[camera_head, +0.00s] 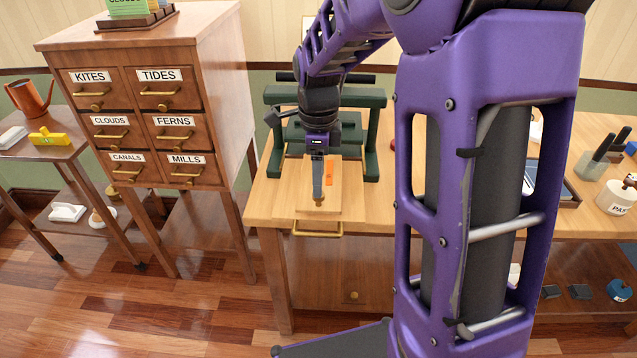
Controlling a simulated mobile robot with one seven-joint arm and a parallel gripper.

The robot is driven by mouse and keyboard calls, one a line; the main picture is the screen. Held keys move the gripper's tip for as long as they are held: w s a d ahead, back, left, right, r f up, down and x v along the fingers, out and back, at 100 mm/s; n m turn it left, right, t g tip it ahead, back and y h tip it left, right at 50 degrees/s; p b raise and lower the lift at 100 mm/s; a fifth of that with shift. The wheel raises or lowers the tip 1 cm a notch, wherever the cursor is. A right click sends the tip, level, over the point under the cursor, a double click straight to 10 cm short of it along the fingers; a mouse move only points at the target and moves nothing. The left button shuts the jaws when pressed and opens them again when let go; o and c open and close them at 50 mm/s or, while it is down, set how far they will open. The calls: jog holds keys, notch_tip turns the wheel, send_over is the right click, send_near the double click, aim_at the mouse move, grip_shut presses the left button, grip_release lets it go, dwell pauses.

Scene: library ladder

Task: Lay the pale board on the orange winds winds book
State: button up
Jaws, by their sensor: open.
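My gripper (318,197) hangs straight down over the front part of the wooden worktable. I see it nearly edge-on, and its fingers are open. A pale flat board (332,205) lies below and around the fingertips, near the table's front edge. I cannot tell whether the fingers touch it. A small orange patch (329,172), which may be the orange book, shows just right of the fingers. My gripper hides part of it, and no title is readable. A dark green press (372,130) stands right behind, with its uprights on both sides of my gripper.
A wooden drawer cabinet (215,110) with labelled drawers stands left of the worktable (268,190). A side table (50,150) holds a watering can (28,102). My purple arm hides the table's middle. A grey holder (590,166) and white pot (617,195) stand at right.

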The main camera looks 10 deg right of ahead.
notch_tip(320, 180, up, 9)
jog(key=p, duration=0.1)
jog(key=shift+f, duration=0.15)
